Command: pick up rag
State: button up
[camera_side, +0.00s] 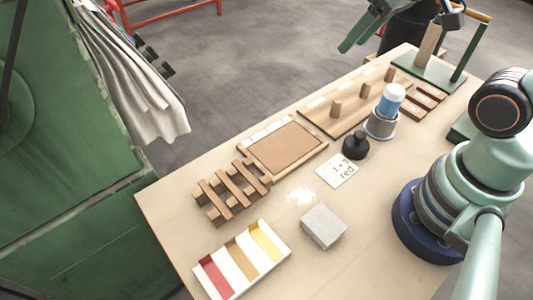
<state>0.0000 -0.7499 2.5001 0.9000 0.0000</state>
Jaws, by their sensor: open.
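A grey, square, block-like piece (323,226), which looks like a folded rag, lies flat on the front part of the table. Its top and front sides show and nothing covers it. A patch of white crumbs or powder (301,196) lies just above it in the picture. My gripper (366,32) shows at the top edge, partly cut off, with green fingers apart and nothing seen between them. It is far from the grey piece, beyond the back edge of the table.
A tray with red, tan and yellow sections (242,259) and a wooden rack (231,190) stand left of the grey piece. Pale cloths (130,85) hang at the green machine.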

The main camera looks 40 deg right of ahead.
jog(key=o, duration=0.8)
jog(key=n+g, duration=0.6)
jog(key=n, duration=1.2)
send_over(317, 229)
notch_tip(317, 229, down, 18)
jog(key=shift+s+d+r, duration=0.1)
jog(key=shift+r, duration=0.05)
jog(key=shift+f, duration=3.5)
